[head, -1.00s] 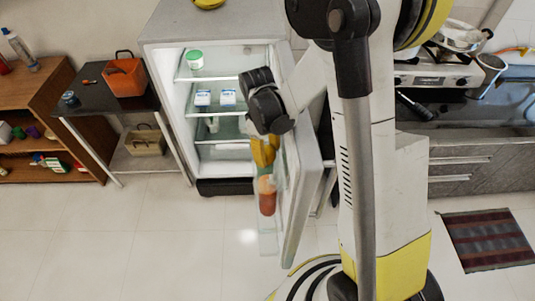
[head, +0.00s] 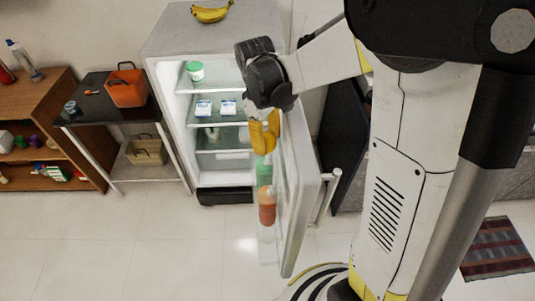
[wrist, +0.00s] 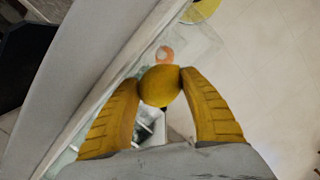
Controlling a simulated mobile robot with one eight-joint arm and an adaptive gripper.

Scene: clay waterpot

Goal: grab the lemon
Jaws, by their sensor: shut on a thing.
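The yellow lemon (wrist: 160,86) shows in the wrist view between the two yellow fingers of my gripper (wrist: 161,76). The fingertips press on its left and right sides, so my gripper is shut on it. In the head view my gripper (head: 265,133) points down over the inner side of the open fridge door (head: 303,190). The lemon cannot be told apart from the yellow fingers there.
The open fridge (head: 175,110) stands to the left of my gripper, with milk boxes (head: 204,107) on a shelf. A green container (head: 264,172) and an orange-red bottle (head: 267,207) stand in the door below my gripper. Bananas (head: 211,13) lie on top. The floor in front is clear.

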